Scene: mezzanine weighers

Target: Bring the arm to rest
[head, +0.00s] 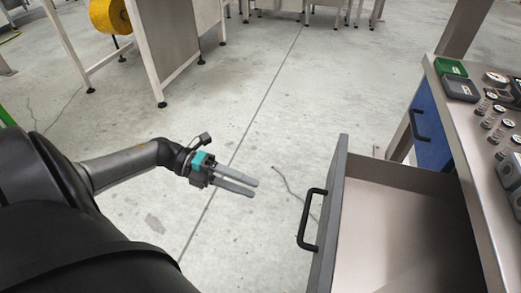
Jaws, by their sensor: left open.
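My left arm reaches in from the left in the head view. My left gripper (239,186) is open and empty, its two grey fingers pointing right over the bare concrete floor. It is apart from the open drawer (338,215) on its right. My right gripper is not in the picture.
The drawer stands pulled out, with a black handle (309,220) on its front; the part of its inside in view is empty. The bench top (468,140) at right holds a green tray (450,67), a dark tray (461,88) and several small metal weights. A blue drawer (428,133) is below.

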